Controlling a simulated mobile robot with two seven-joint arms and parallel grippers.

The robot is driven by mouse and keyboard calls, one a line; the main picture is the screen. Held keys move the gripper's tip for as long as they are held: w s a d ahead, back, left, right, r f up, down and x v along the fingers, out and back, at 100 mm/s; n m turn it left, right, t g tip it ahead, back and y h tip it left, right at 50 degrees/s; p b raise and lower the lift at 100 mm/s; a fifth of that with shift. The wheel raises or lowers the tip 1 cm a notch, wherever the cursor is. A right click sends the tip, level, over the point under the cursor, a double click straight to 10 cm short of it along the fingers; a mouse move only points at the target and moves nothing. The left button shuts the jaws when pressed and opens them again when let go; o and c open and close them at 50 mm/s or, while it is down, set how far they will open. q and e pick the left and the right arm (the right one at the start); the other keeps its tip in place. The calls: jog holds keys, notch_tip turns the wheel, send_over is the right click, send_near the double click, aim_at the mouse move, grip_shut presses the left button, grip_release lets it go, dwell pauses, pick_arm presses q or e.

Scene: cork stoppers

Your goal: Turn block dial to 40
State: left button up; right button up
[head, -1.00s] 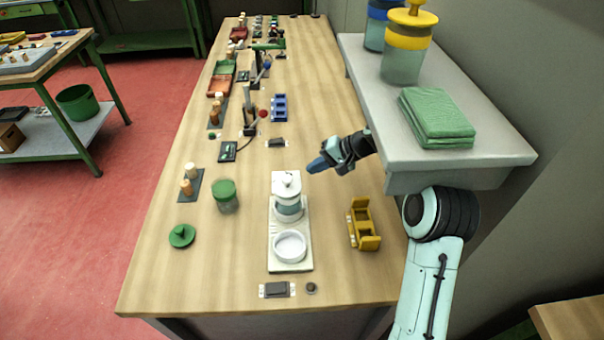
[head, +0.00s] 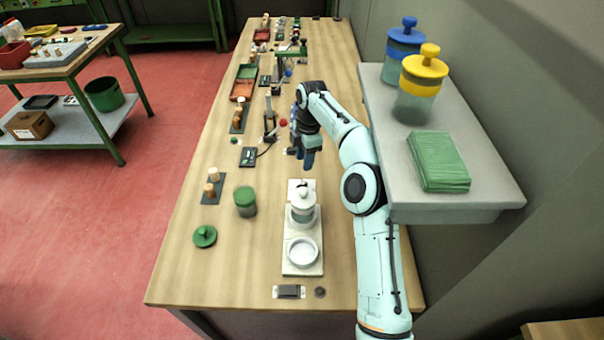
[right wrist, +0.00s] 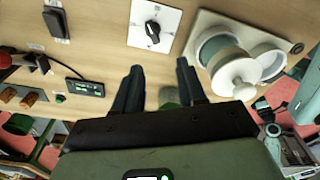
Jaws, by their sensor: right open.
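The block dial is a black knob (right wrist: 152,32) on a square white plate (right wrist: 168,17), seen at the top middle of the right wrist view. In the head view a white plate (head: 294,187) shows behind the white lidded jar, with its knob mostly hidden or too small to read. My right gripper (head: 304,163) points down above the bench just behind that plate. In the right wrist view its two dark fingers (right wrist: 158,68) are apart with nothing between them, and the knob lies beyond their tips. The scale marks are too small to read. My left gripper is not in view.
The white lidded jar (head: 302,206) and a white dish (head: 302,252) stand on a pale base close by. A small display box (head: 248,157) lies left of the gripper. The grey shelf (head: 450,205) overhangs the right side.

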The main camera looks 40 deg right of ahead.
jog(key=w+r+n+h, duration=0.1)
jog(key=w+n, duration=0.1)
send_over(302, 184)
notch_tip(302, 184, down, 6)
jog(key=shift+s+r, duration=0.15)
notch_tip(302, 184, down, 7)
jog(key=shift+r+b, duration=0.1)
jog(key=shift+b, duration=0.35)
jog(key=shift+f, duration=0.35)
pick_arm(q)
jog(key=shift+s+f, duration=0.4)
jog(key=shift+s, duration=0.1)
pick_arm(e)
jog(key=shift+c, duration=0.3)
grip_shut()
